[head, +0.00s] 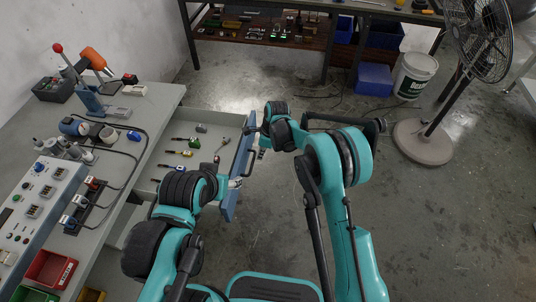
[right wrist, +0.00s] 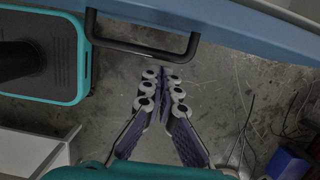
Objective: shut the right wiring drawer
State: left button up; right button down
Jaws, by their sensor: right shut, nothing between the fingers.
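The open wiring drawer (head: 205,128) sticks out from the workbench at the left, with a blue front (head: 230,205) and a black bar handle. Its blue front (right wrist: 235,22) and handle (right wrist: 145,47) also show along the top of the right wrist view. My right gripper (head: 262,152) is outside the drawer front, close to its far part. In the right wrist view my right gripper (right wrist: 165,76) is shut and empty, its fingertips just short of the handle. My left gripper (head: 236,183) is at the near part of the drawer front, mostly hidden by its arm.
Several screwdrivers and small tools (head: 178,153) lie in the drawer. The workbench (head: 150,100) carries a control box (head: 38,205), cables and an orange-headed tool (head: 92,58). A fan (head: 424,140) and white bucket (head: 415,75) stand at right. The floor between is mostly clear.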

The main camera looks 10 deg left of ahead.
jog(key=shift+a, duration=0.3)
